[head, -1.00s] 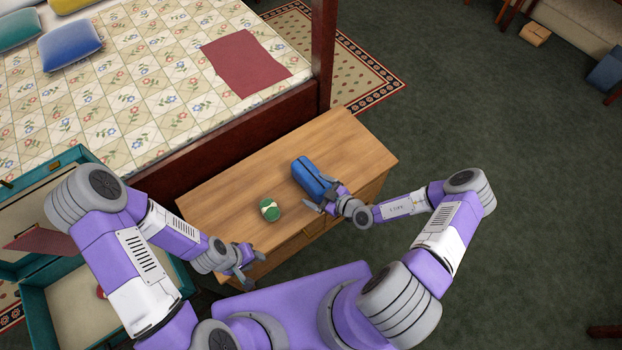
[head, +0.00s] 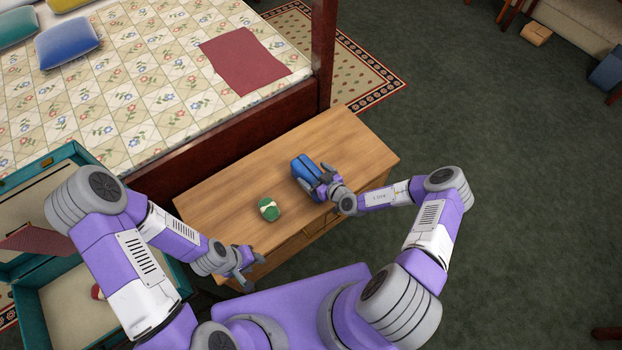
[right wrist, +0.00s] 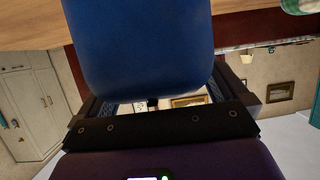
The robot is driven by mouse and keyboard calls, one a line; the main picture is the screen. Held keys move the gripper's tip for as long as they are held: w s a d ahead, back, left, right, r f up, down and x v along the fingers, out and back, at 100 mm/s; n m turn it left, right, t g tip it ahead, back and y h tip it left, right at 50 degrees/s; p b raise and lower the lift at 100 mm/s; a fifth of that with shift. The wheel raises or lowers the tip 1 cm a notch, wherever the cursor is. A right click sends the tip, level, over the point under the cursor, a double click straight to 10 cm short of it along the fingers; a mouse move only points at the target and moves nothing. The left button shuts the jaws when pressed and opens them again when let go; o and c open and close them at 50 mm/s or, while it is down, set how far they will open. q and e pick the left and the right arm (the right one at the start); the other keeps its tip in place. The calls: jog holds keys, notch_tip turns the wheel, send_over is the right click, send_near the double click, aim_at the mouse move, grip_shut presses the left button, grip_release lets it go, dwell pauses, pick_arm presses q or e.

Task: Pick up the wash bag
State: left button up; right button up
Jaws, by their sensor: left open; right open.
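The blue wash bag (head: 304,169) lies on the wooden chest top (head: 220,187), near its middle. My right gripper (head: 320,186) is open at the bag's near end, with its fingers at either side of that end. In the right wrist view the blue bag (right wrist: 140,45) fills the upper middle, between the open jaws (right wrist: 155,100); whether the fingers touch it I cannot tell. My left gripper (head: 250,272) is open and empty, off the chest's near left edge.
A green and cream round object (head: 268,209) sits on the chest left of the bag. An open teal trunk (head: 55,300) stands at the left. The bed (head: 130,100) is behind the chest. The right end of the chest top is clear.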

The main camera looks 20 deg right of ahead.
jog(key=shift+c, duration=0.3)
jog(key=c, duration=1.4)
jog(key=shift+c, duration=0.2)
jog(key=shift+r, duration=0.15)
